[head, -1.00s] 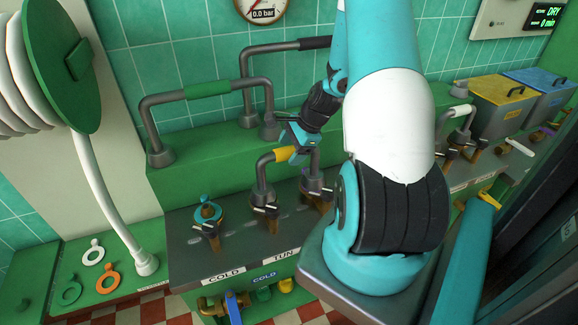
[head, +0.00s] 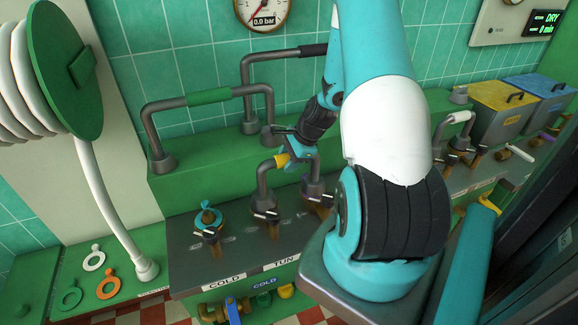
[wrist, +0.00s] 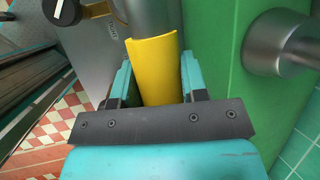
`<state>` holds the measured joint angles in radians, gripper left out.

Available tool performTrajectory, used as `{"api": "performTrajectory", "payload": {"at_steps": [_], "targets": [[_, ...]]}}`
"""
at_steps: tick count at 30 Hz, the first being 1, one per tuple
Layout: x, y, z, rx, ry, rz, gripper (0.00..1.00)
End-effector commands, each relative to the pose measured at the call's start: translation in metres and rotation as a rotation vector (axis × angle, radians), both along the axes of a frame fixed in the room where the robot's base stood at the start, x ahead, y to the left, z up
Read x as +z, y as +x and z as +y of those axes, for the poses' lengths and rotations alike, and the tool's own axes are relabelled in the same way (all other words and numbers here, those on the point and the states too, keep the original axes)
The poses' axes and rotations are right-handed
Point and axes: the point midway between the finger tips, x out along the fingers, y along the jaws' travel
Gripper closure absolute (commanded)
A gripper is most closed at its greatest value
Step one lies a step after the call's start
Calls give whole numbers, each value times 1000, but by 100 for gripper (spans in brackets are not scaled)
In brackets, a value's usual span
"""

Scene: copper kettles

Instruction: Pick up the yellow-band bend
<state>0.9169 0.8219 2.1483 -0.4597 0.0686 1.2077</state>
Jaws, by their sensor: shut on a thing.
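The yellow-band bend (head: 282,160) is a grey bent pipe with a yellow sleeve, on the dark front deck of the green bench. Its left leg (head: 263,185) stands at a fitting; its right leg stands near another fitting. My gripper (head: 292,157) is shut on the yellow band from above. In the wrist view the yellow band (wrist: 157,68) lies between the two teal fingers of my gripper (wrist: 157,85). I cannot tell whether the pipe's ends are seated or lifted.
A green-band bend (head: 208,96) and a black-band bend (head: 290,53) stand on the raised green block (head: 220,150) behind. A teal ring (head: 207,219) sits on a fitting at left. Yellow (head: 497,105) and blue bins stand at back right.

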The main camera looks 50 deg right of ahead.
Motion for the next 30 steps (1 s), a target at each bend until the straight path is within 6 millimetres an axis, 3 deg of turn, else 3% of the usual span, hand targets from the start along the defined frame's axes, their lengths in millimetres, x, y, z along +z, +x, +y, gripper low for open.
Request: {"api": "performTrajectory", "payload": {"at_steps": [8, 13, 21, 30], "targets": [[25, 1, -1, 0, -5, -6, 91], [61, 2, -1, 1, -8, -9, 91], [138, 1, -1, 1, -9, -8, 92], [190, 1, -1, 0, -4, -5, 91]]}}
